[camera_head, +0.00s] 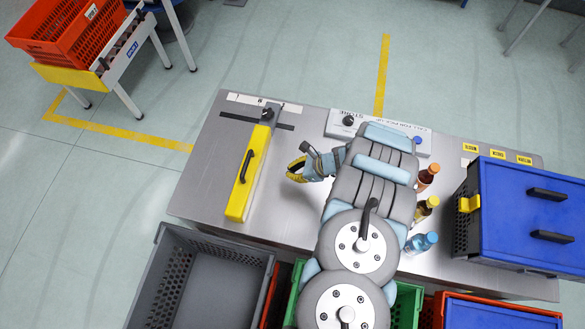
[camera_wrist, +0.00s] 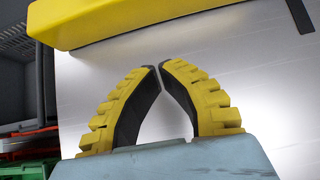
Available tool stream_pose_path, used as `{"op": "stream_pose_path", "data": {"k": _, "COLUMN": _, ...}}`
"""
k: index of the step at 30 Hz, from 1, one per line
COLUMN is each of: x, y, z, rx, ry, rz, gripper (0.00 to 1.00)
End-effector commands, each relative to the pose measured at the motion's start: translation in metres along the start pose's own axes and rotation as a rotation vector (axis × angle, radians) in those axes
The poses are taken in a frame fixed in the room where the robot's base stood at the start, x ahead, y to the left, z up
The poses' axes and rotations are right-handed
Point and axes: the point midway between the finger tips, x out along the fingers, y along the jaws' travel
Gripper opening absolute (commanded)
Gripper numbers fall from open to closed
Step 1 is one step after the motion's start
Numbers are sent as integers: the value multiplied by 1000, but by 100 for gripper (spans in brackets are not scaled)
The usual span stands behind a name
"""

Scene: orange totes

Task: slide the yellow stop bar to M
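The yellow stop bar (camera_head: 241,196) lies on the left part of the metal table, with a black handle (camera_head: 253,165) on top. Its far end meets a dark slot (camera_head: 236,117) below a white label strip (camera_head: 245,99). A knob-like clamp (camera_head: 267,114) at that end covers part of the strip; the letters are too small to read surely. My gripper (camera_head: 291,172) is to the right of the bar, apart from it. In the wrist view, its yellow-backed fingertips (camera_wrist: 158,67) meet with nothing between them, and the bar (camera_wrist: 120,18) crosses the top, with its handle out of view.
A panel with a knob (camera_head: 348,121) is at the table's back. Several bottles (camera_head: 424,208) and a blue-lidded crate (camera_head: 530,210) stand at right. A grey crate (camera_head: 205,285) is at the front left. Bare table lies between bar and gripper.

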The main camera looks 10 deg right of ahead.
Motion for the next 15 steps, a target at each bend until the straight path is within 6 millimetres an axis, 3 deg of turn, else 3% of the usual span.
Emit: {"op": "stream_pose_path", "data": {"k": 15, "x": 58, "y": 2, "z": -2, "rx": -1, "ry": 2, "rz": 4, "gripper": 0}}
